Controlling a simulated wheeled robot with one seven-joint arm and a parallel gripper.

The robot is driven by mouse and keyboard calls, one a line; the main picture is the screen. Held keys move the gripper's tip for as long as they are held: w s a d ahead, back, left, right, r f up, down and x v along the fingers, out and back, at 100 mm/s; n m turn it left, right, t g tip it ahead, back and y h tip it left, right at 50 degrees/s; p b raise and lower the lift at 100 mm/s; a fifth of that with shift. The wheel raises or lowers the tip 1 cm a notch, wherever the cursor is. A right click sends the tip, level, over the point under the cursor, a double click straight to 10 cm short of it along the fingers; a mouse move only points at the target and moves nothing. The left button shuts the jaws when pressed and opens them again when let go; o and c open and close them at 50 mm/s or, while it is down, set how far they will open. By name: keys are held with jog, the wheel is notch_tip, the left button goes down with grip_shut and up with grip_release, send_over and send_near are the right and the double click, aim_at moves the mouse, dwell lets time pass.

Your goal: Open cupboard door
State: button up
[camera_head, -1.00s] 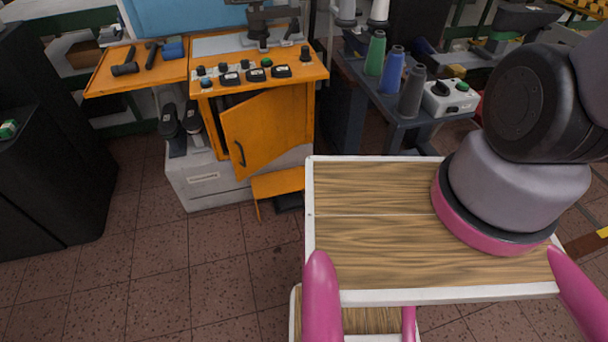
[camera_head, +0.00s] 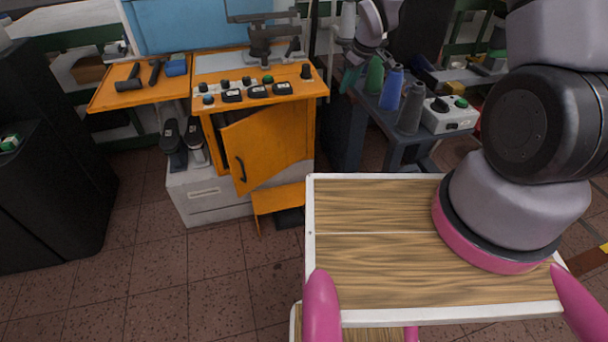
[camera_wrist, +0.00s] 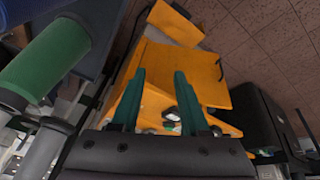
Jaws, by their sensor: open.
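The orange cupboard door (camera_head: 268,145) is on the front of the orange machine cabinet, left of centre in the head view. It stands slightly ajar, slanting, with a dark gap along its top left. Its dark curved handle (camera_head: 240,168) is near the left edge. In the wrist view, the orange door panel (camera_wrist: 190,75) lies beyond the fingers. My gripper (camera_wrist: 157,88) has two green fingers spread apart with nothing between them. It is apart from the door. In the head view, my arm's grey end shows above the spools, right of the cabinet.
Green (camera_head: 374,75), blue (camera_head: 392,88) and grey (camera_head: 411,107) spools stand on a dark side table, with a control box (camera_head: 449,114). The green spool is close beside my fingers in the wrist view. An orange step (camera_head: 280,200) is below the door. Floor at left is clear.

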jog(key=s+a+f+n, duration=0.1)
jog(key=s+a+f, duration=0.2)
jog(key=f, duration=1)
jog(key=s+a+f+n+g+y, duration=0.1)
jog(key=a+f, duration=0.5)
jog(key=f, duration=0.7)
jog(key=s+a+f+n+g+y, duration=0.1)
jog(key=s+a+f+n, duration=0.2)
jog(key=f, duration=1)
jog(key=shift+s+a, duration=0.75)
jog(key=shift+s, duration=0.15)
grip_shut()
grip_release()
